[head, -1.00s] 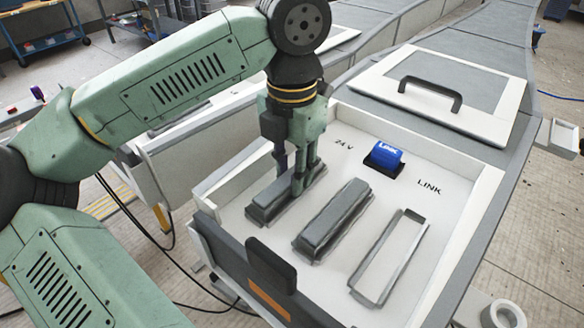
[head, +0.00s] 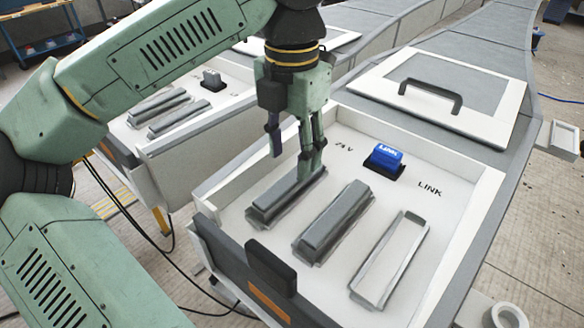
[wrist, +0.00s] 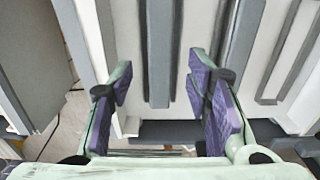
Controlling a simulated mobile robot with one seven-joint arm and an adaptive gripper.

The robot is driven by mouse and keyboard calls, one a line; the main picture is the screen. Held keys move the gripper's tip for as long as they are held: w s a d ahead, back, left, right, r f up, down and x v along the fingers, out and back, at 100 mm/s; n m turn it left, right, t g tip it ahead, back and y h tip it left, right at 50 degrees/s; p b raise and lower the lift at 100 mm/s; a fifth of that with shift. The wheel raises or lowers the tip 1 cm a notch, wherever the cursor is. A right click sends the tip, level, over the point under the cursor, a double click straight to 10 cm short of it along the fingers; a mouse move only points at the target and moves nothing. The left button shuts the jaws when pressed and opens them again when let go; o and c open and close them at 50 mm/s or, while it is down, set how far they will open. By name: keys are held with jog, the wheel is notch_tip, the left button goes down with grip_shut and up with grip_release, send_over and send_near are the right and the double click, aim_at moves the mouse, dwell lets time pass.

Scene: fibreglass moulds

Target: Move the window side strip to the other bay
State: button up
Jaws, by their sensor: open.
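The near bay (head: 345,275) holds two dark grey strips in side-by-side slots: a left strip (head: 277,205) and a middle strip (head: 335,215). The right slot (head: 365,290) is an empty frame with a pale floor. I cannot tell from markings which strip is the window side one. My gripper (head: 291,172) is open above the far end of the left strip. In the wrist view my gripper's fingers (wrist: 160,82) stand either side of the left strip (wrist: 159,55), apart from it. The right finger hides part of the strip's far end in the head view.
Another bay (head: 190,135) at the left back has two grey strips (head: 158,105) and a grey block (head: 212,79). A blue LINK plug (head: 385,156) and a black-handled lid (head: 445,85) lie beyond the strips. A black upright tab (head: 270,268) stands at the front edge.

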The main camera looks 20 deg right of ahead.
aim_at(293, 177)
notch_tip(293, 177, up, 7)
jog(key=shift+r, duration=0.2)
jog(key=shift+s+d, duration=0.1)
